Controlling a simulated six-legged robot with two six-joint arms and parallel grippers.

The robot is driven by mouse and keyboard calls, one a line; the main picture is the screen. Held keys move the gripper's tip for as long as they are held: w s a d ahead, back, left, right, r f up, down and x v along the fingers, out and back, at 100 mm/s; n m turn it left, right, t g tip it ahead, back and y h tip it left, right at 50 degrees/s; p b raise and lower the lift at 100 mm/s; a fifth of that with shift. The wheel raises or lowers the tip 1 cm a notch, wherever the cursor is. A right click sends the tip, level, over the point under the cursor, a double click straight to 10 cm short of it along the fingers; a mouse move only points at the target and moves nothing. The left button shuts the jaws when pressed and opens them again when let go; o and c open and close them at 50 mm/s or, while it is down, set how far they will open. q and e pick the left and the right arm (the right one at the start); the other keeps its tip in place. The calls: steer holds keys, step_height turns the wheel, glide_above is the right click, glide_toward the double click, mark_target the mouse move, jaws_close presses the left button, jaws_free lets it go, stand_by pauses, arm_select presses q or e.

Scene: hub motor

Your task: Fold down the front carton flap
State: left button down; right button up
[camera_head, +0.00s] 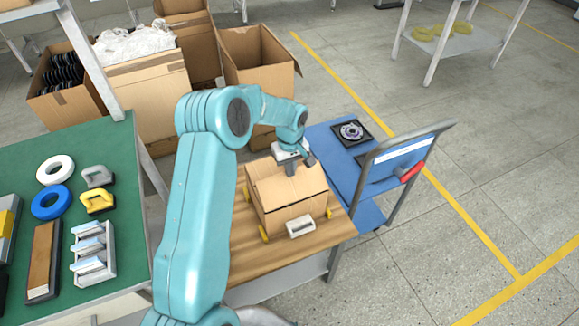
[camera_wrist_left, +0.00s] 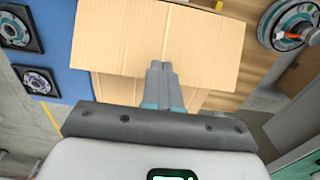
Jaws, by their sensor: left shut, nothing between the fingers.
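The brown cardboard carton (camera_head: 285,212) stands on a wooden-topped table, with yellow pieces at its lower corners. Its top looks largely covered by flap panels (camera_head: 287,186); I cannot tell how flat the front flap lies. My left gripper (camera_head: 291,168) is over the carton's far top edge, its fingers shut and empty. In the left wrist view the shut fingertips (camera_wrist_left: 159,66) overlap a wide cardboard panel (camera_wrist_left: 120,35), with more cardboard below it. Whether they touch it is unclear. My right gripper is out of view.
A small pale handled object (camera_head: 300,226) sits at the carton's near side. A blue cart (camera_head: 368,212) with a dark round part (camera_head: 352,131) stands on the right. A green table (camera_head: 130,205) with rings and blocks is on the left. Open boxes (camera_head: 262,75) stand behind.

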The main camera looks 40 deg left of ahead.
arm_select(q)
steer(key=shift+w+a, duration=0.1)
steer(key=shift+a, duration=0.15)
steer(key=shift+f, duration=0.1)
steer(key=shift+f+b, duration=2.3)
steer(key=shift+f, duration=0.2)
step_height(320, 180, up, 9)
steer(key=p, duration=0.5)
steer(key=shift+r, duration=0.1)
